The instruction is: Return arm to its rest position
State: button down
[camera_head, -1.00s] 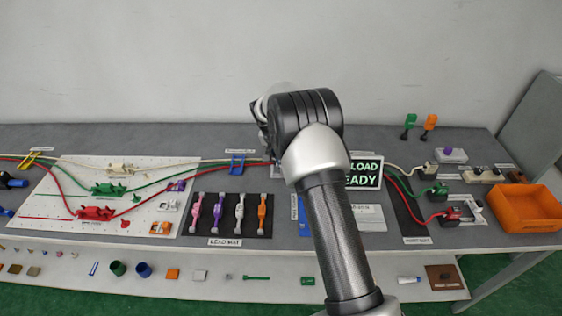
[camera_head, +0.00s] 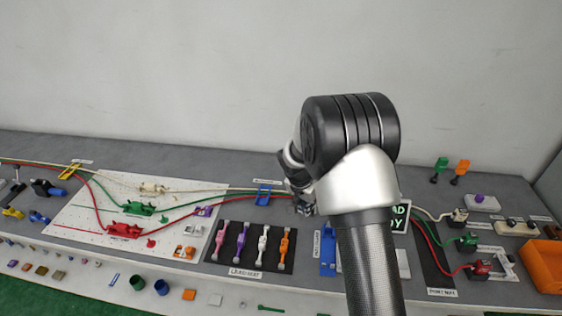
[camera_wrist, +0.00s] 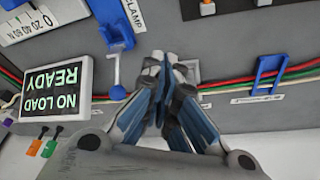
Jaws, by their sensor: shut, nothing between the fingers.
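My arm (camera_head: 372,220) rises from the bottom of the head view and bends at a black joint over the table. My gripper (camera_wrist: 163,72) shows in the wrist view with its fingers together and nothing between them. It hangs over the back part of the grey table. In the head view it is mostly hidden behind the arm, with only a small part showing left of the black joint. A display reading NO LOAD READY (camera_wrist: 54,88) stands beside it, partly covered by my arm in the head view.
A blue clamp (camera_wrist: 116,28) and a blue cable holder (camera_wrist: 268,75) flank the gripper, with red and green cables nearby. The lead mat (camera_head: 233,260) carries several coloured leads. An orange bin (camera_head: 545,262) is at the right. The wall behind is bare.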

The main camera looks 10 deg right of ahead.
jog(key=s+a+r+n+t, duration=0.1)
jog(key=s+a+r+n, duration=0.1)
jog(key=s+r, duration=0.7)
jog(key=s+a+r+n, duration=0.2)
jog(key=s+r, duration=0.3)
jog(key=r, duration=0.7)
jog(key=s+a+r+n+t+y, duration=0.1)
jog(key=s+a+r+n, duration=0.1)
jog(key=s, duration=0.8)
jog(key=s+a+r+n+y, duration=0.1)
jog(key=s+a+r+n, duration=0.1)
jog(key=s, duration=0.7)
jog(key=shift+s+a+n+t+y, duration=0.35)
jog(key=shift+a+n, duration=0.4)
jog(key=shift+n, duration=0.25)
jog(key=shift+w, duration=0.1)
